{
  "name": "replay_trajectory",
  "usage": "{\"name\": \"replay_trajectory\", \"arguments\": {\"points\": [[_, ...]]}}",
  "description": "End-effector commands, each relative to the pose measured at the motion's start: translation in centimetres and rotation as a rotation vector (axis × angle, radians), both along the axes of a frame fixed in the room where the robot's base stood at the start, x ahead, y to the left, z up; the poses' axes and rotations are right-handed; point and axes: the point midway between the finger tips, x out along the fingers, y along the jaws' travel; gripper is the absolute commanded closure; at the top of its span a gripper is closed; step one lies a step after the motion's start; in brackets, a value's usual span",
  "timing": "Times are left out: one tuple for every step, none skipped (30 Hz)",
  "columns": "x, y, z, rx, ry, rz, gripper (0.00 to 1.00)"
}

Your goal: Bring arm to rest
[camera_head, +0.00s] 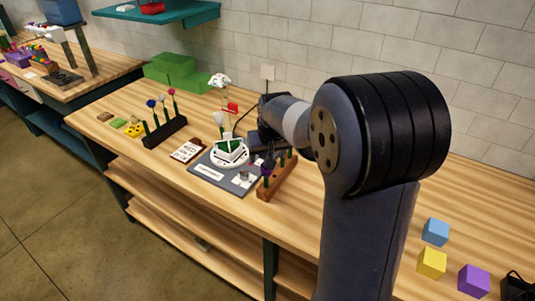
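My arm fills the right half of the view and reaches back over the wooden workbench (135,173). Its wrist end, with my gripper (257,142), is small and dark near the bench's middle. It is just behind a round white and green holder (230,152) on a dark grey mat (212,180). The fingers are too small and dark to tell whether they are open or shut, or whether they hold anything. A white flower (219,119) stands upright by the holder.
A black rack (165,133) with several flowers stands left of the mat. A wooden rack (277,182) with a purple flower stands close to my arm. Green foam blocks (175,72) lie at the back. Blue (436,231), yellow (432,263) and purple (474,281) cubes sit at right.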

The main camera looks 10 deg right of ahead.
Motion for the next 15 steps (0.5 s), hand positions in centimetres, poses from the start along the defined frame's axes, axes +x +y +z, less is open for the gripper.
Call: {"name": "replay_trajectory", "arguments": {"points": [[0.0,0.0,-0.01,0.0,0.0,0.0,0.3],[0.0,0.0,-0.01,0.0,0.0,0.0,0.28],[0.0,0.0,-0.01,0.0,0.0,0.0,0.24],[0.0,0.0,-0.01,0.0,0.0,0.0,0.22],[0.0,0.0,-0.01,0.0,0.0,0.0,0.2],[0.0,0.0,-0.01,0.0,0.0,0.0,0.19],[0.0,0.0,-0.01,0.0,0.0,0.0,0.19],[0.0,0.0,-0.01,0.0,0.0,0.0,0.19],[0.0,0.0,-0.01,0.0,0.0,0.0,0.19],[0.0,0.0,-0.01,0.0,0.0,0.0,0.19],[0.0,0.0,-0.02,0.0,0.0,0.0,0.19],[0.01,0.0,-0.06,0.0,0.0,0.0,0.19],[0.03,0.0,-0.12,0.0,0.001,0.0,0.19],[0.05,0.0,-0.22,0.0,0.001,0.0,0.19],[0.11,0.0,-0.41,0.0,0.001,0.0,0.19]]}}
